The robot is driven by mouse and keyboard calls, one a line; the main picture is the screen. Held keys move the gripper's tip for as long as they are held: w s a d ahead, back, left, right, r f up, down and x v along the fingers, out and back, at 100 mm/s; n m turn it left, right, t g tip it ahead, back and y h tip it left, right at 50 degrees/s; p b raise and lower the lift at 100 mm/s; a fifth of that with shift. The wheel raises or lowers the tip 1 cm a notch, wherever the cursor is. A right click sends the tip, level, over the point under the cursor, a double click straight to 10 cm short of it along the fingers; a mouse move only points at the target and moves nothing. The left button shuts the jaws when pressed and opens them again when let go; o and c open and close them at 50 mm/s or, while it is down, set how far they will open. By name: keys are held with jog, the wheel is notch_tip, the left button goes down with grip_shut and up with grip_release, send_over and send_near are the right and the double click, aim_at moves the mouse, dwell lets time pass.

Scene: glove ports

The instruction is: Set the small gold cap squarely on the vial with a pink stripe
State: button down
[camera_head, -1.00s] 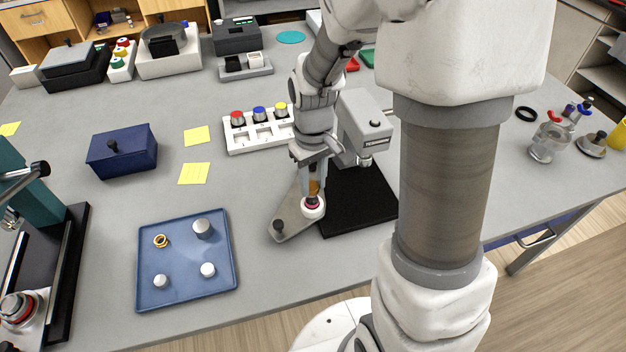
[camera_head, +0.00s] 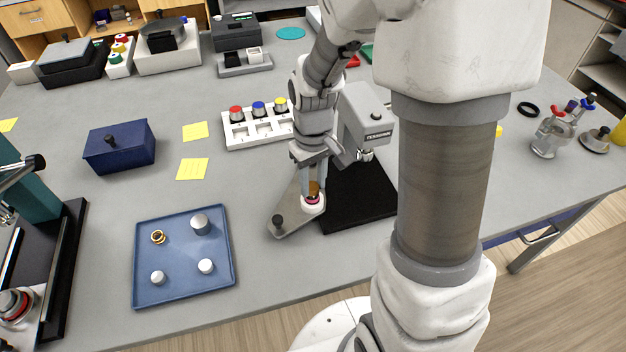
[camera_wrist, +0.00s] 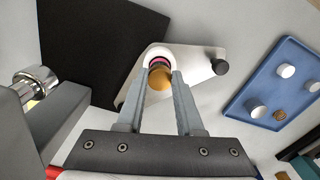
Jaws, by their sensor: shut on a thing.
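My gripper (camera_head: 314,187) points down, shut on the small gold cap (camera_wrist: 160,79), which also shows in the head view (camera_head: 314,188). The vial with a pink stripe (camera_wrist: 157,62) stands in a white round seat on a grey plate with a black knob. In the head view its pink stripe (camera_head: 312,199) shows just below the cap. The cap is over the vial's top, between the fingertips. The cap hides the vial's mouth, so I cannot tell whether it touches or sits squarely.
A blue tray (camera_head: 222,283) at front left holds a gold ring (camera_head: 158,237) and several pale caps. A grey device (camera_head: 366,122) and a black mat (camera_head: 362,212) are close right of my gripper. A white rack (camera_head: 238,136) stands behind. Bare table lies between plate and tray.

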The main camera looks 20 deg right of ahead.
aim_at(313, 187)
jog(key=shift+f, duration=0.2)
jog(key=shift+c, duration=2.3)
grip_release()
jog(key=shift+r, duration=0.15)
notch_tip(313, 187, up, 17)
jog(key=p, duration=0.1)
jog(key=shift+r, duration=0.1)
